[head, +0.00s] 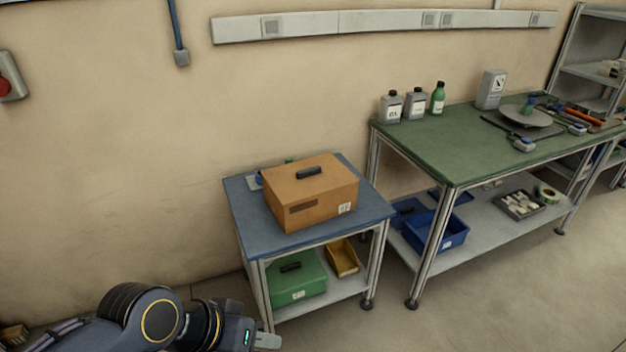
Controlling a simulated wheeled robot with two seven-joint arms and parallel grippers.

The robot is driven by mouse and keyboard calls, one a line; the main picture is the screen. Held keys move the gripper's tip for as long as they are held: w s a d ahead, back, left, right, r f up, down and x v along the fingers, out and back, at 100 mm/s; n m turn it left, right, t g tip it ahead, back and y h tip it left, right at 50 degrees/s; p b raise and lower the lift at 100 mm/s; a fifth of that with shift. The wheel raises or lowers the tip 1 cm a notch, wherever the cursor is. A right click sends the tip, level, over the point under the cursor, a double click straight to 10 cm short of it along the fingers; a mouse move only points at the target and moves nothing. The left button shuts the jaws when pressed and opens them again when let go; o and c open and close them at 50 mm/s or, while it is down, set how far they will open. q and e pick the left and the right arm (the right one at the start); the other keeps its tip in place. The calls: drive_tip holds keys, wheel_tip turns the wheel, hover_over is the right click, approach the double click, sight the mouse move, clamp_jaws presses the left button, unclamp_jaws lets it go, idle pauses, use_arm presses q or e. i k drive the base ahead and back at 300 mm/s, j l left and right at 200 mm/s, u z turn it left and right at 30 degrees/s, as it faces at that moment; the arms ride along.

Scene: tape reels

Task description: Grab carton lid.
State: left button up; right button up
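A brown carton (325,208) stands on the blue-topped small table in the middle of the head view. Its lid (330,177) lies on top of it and has a black handle (309,172). My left gripper (267,341) is at the bottom edge of the head view, low and in front of the small table, well apart from the carton. Only a pale fingertip part shows, so its opening cannot be judged. My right gripper is not in view.
The small table (376,208) has a lower shelf with a green box (298,284) and a yellow bin (343,258). A green-topped workbench (440,150) with bottles, a scale and tools stands to the right. Floor is clear at the lower right.

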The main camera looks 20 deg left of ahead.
sight(300, 180)
drive_tip(key=u, duration=0.55)
drive_tip(key=i+j+u, duration=0.15)
drive_tip(key=i+u, duration=0.2)
drive_tip(key=u, duration=0.15)
drive_tip(key=i+u, duration=0.35)
drive_tip(key=u, duration=0.15)
drive_tip(key=i+l+u, duration=0.1)
drive_tip(key=i, duration=0.35)
drive_tip(key=i+l, duration=0.2)
drive_tip(key=i, duration=0.25)
drive_tip(key=j+u, duration=0.05)
